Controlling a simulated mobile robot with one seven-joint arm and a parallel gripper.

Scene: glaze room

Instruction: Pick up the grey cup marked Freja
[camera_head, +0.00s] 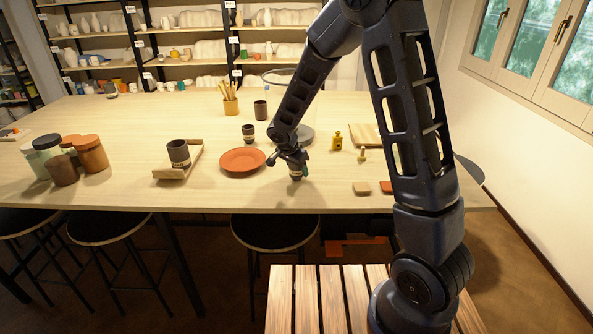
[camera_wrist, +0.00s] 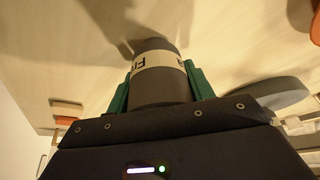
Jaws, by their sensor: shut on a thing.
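A small grey cup (camera_wrist: 155,94) with a pale label band is between the green fingers of my gripper (camera_wrist: 160,85) in the wrist view. The label shows an F and part of other letters; the rest is hidden. In the head view my gripper (camera_head: 297,172) is low over the table's front half, right of the red plate, shut on the cup, which shows only in part there. I cannot tell whether the cup touches the table.
A red plate (camera_head: 242,161) lies just left of my gripper. Lidded jars (camera_head: 90,153) stand at left. A yellow bottle (camera_head: 337,141) and small blocks (camera_head: 361,188) are at right.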

